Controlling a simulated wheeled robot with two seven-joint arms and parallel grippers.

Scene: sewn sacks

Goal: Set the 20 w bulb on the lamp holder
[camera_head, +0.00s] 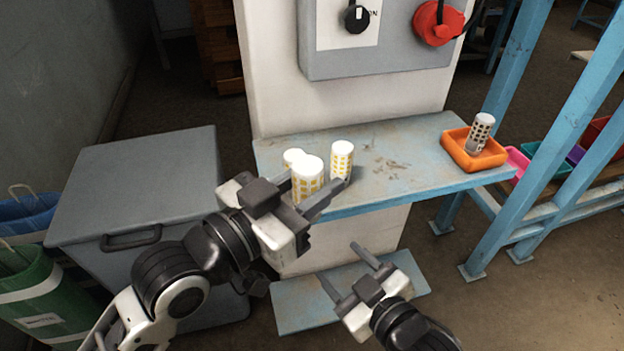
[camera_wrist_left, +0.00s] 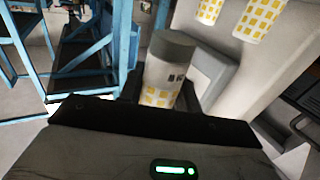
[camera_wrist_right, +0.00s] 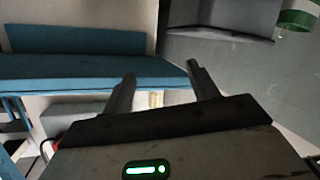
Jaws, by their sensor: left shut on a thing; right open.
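My left gripper (camera_head: 314,194) is shut on a white cylinder with yellow patches (camera_head: 308,174), held at the shelf's front edge. The left wrist view shows this cylinder (camera_wrist_left: 162,75) with a grey end and dark print too small to read. Two similar cylinders, a left one (camera_head: 293,156) and a right one (camera_head: 341,158), stand on the shelf behind it. Which is the 20 w bulb I cannot tell. The lamp holder is not clearly identifiable. My right gripper (camera_head: 341,262) is open and empty below the shelf front; its fingers show in the right wrist view (camera_wrist_right: 160,75).
The blue shelf (camera_head: 400,160) has free room right of the cylinders. An orange tray (camera_head: 458,152) at its right end holds a dark-patched cylinder (camera_head: 480,133). A grey panel (camera_head: 400,63) with black and red round fittings hangs above. A grey bin (camera_head: 140,180) stands left.

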